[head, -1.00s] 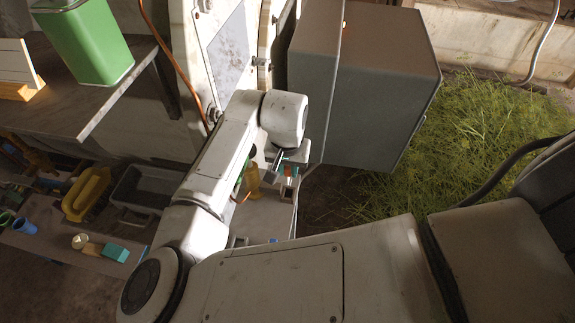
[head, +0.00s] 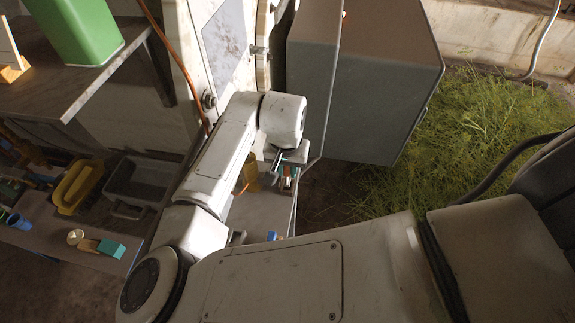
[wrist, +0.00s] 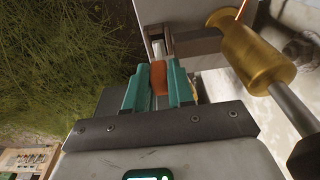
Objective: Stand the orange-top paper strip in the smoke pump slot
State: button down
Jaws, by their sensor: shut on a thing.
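My gripper (wrist: 159,88) has teal fingers and is shut on the orange-top paper strip (wrist: 159,76). The strip's orange end sits between the fingers and its pale part points away from them. Just past the fingertips, in the wrist view, is a grey block with a dark recess beside the strip's pale end; I cannot tell whether the strip is inside it or only in front. A brass cylinder with a tapered neck (wrist: 250,55) is to the right, perhaps part of the smoke pump. In the head view my gripper (head: 281,163) is small and partly hidden by my wrist.
A large grey box (head: 375,85) stands right of my wrist. A shelf with a green canister (head: 75,30) is at upper left. A yellow tray (head: 78,187) and a grey bin (head: 140,185) are below it.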

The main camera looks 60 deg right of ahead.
jog(key=shift+f, duration=0.2)
dwell(0.7)
jog(key=shift+f+b, duration=0.3)
jog(key=shift+f, duration=0.05)
jog(key=shift+f+b, duration=0.4)
jog(key=shift+f, duration=0.25)
jog(key=c, duration=0.9)
grip_release()
jog(key=shift+r, duration=0.1)
jog(key=r, duration=0.3)
jog(key=a+r, duration=0.1)
jog(key=r, duration=0.6)
jog(key=shift+s+a+r+b, duration=0.2)
jog(key=shift+r+b, duration=0.1)
jog(key=shift+b, duration=0.1)
